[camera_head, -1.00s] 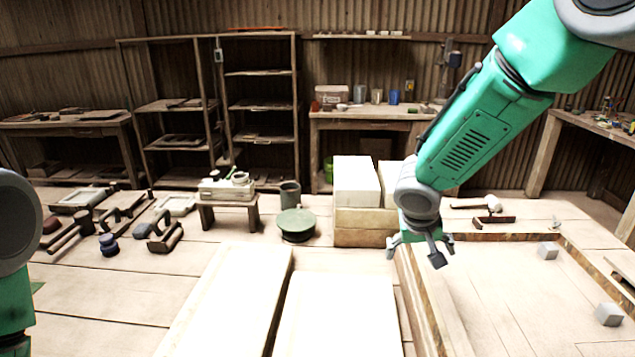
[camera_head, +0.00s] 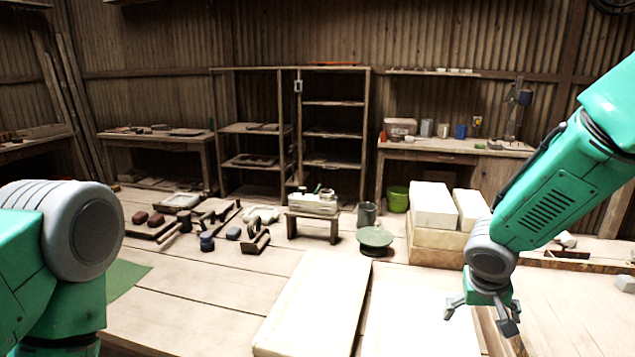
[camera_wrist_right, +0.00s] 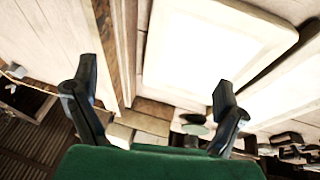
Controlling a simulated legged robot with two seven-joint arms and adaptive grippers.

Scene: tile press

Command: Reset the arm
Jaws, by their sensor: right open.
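My right gripper (camera_head: 483,312) hangs from the green right arm at the right of the head view. Its fingers are spread and hold nothing. My left arm shows at the left edge of the head view as a grey joint and green links. My left gripper is out of view.
Shelves (camera_head: 333,133) and a worktable (camera_head: 455,150) line the back wall. A grey cube (camera_head: 625,283) sits at the far right.

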